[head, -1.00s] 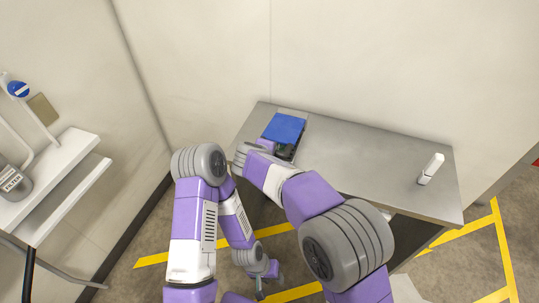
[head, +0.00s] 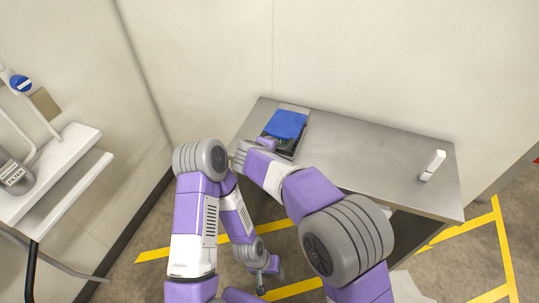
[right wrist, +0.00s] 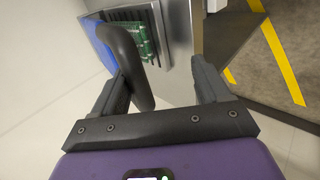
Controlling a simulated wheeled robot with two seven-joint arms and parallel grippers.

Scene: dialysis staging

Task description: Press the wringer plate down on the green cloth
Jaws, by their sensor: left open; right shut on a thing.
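The blue wringer plate (head: 287,124) is at the left end of the grey table, over a dark base that shows at its front edge. In the right wrist view, the blue plate (right wrist: 101,48) is at the upper left. The green cloth (right wrist: 146,42) lies beside it on a dark ribbed surface. My left gripper (head: 262,289) is open and empty, low over the floor.
The grey table (head: 370,165) is mostly clear. A white shelf unit (head: 60,180) with a grey filter canister (head: 14,175) is at the left. Yellow tape marks the floor.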

